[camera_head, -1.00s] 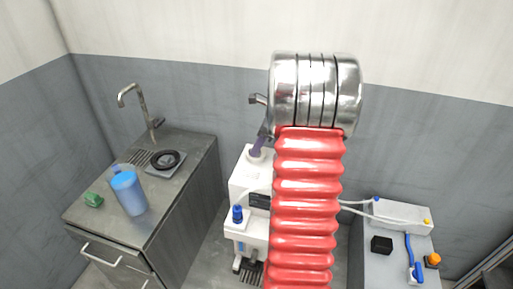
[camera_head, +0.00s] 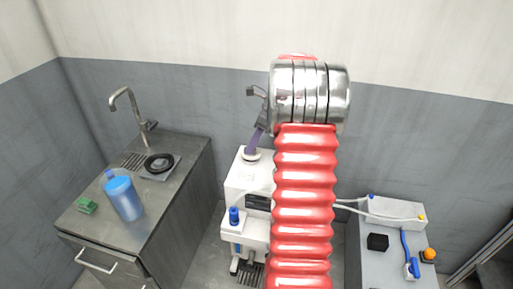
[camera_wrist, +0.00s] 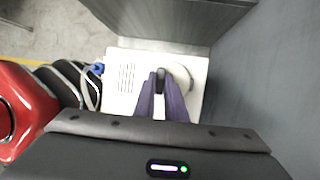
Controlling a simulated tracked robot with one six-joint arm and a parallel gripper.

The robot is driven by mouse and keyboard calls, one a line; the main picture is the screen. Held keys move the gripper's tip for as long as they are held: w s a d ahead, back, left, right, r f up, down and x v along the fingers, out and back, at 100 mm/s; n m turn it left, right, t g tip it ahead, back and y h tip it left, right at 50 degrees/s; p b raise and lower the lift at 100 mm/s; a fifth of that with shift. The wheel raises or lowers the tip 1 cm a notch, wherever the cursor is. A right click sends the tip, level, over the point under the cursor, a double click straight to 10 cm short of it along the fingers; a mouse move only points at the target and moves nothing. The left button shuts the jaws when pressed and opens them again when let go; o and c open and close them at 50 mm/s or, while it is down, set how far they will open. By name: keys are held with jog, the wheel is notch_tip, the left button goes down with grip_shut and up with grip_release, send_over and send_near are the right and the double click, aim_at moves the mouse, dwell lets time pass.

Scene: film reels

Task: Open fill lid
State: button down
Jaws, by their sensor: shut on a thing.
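The white machine (camera_head: 245,180) stands on the floor in the middle, and its top also shows in the wrist view (camera_wrist: 125,95). A round whitish fill lid (camera_head: 250,155) is on its top; in the wrist view the lid (camera_wrist: 184,76) is partly behind the fingers. My gripper (camera_head: 249,150) has purple fingers reaching down to the lid. In the wrist view my gripper (camera_wrist: 161,80) is shut on a small dark knob at the lid's edge. The fingers hide part of the lid, and I cannot tell whether it is raised.
A blue bottle (camera_head: 124,198), a green sponge (camera_head: 87,205) and a black round item (camera_head: 159,163) are on the metal sink counter (camera_head: 165,215) at left. A grey bench (camera_head: 385,265) at right carries a white box (camera_head: 392,211) with tubes. A wall is close behind.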

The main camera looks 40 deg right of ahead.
jog(key=shift+w+d+r+m+g+y, duration=0.2)
jog(key=shift+w+d+r+g+y, duration=0.3)
jog(key=shift+y, duration=0.4)
jog(key=shift+w+d+r+m+g+y, duration=0.15)
jog(key=shift+d+g+y, duration=0.25)
jog(key=shift+d+y, duration=0.4)
jog(key=shift+s+a, duration=0.1)
jog(key=c, duration=1.8)
grip_release()
jog(key=shift+r, duration=0.5)
notch_tip(320, 180, up, 9)
